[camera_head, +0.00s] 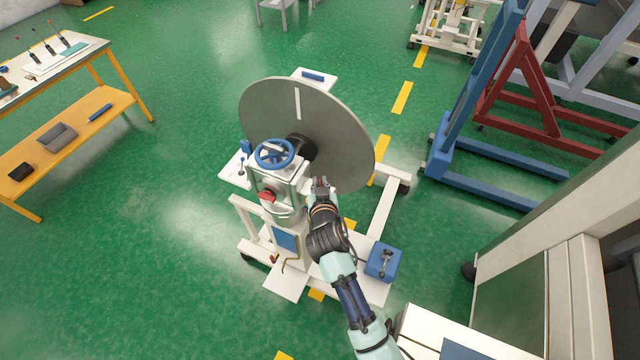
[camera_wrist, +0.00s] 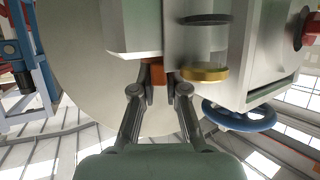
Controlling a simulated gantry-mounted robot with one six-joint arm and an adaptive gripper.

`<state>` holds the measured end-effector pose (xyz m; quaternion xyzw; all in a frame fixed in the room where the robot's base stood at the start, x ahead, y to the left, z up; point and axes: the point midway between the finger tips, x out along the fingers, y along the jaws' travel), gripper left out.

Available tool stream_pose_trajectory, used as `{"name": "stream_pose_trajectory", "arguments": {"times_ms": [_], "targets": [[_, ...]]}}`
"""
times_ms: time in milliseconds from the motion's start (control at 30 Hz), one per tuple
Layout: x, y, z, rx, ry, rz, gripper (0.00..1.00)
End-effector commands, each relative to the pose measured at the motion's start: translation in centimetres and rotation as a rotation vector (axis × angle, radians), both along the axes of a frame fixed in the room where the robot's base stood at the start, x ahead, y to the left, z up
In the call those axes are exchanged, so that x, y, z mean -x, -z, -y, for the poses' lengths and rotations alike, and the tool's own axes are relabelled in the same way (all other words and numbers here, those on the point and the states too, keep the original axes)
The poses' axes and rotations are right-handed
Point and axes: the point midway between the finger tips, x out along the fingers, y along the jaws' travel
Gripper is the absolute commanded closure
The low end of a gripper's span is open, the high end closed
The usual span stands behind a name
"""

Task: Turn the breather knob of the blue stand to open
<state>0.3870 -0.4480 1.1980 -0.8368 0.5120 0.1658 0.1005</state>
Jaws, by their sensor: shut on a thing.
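The stand (camera_head: 290,225) is a white wheeled frame with a blue panel (camera_head: 286,241), a blue handwheel (camera_head: 275,154) and a large grey disc (camera_head: 345,135). My gripper (camera_head: 320,183) is at the right side of the stand's head, just in front of the disc. In the wrist view my gripper (camera_wrist: 158,82) has its fingertips close around a small orange-brown part (camera_wrist: 157,73), which looks like the breather knob. The fingers partly hide it, and its turn position cannot be told. A brass ring (camera_wrist: 205,72) sits just right of it.
The handwheel also shows in the wrist view (camera_wrist: 240,118), right of the fingers. A blue box (camera_head: 383,262) sits on the stand's base, right of my arm. A workbench (camera_head: 85,60) is at left, and blue and red frames (camera_head: 525,95) are at right. Green floor lies between.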

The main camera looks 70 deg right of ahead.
Motion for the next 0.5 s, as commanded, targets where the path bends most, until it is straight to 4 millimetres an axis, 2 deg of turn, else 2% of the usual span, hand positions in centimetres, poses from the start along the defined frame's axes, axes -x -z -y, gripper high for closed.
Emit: {"name": "stream_pose_trajectory", "arguments": {"times_ms": [100, 500], "targets": [[-0.28, 0.76, -0.07, 0.002, 0.104, 0.004, 1.0], [-0.08, 0.63, 0.02, -0.002, 0.401, 0.003, 1.0]]}}
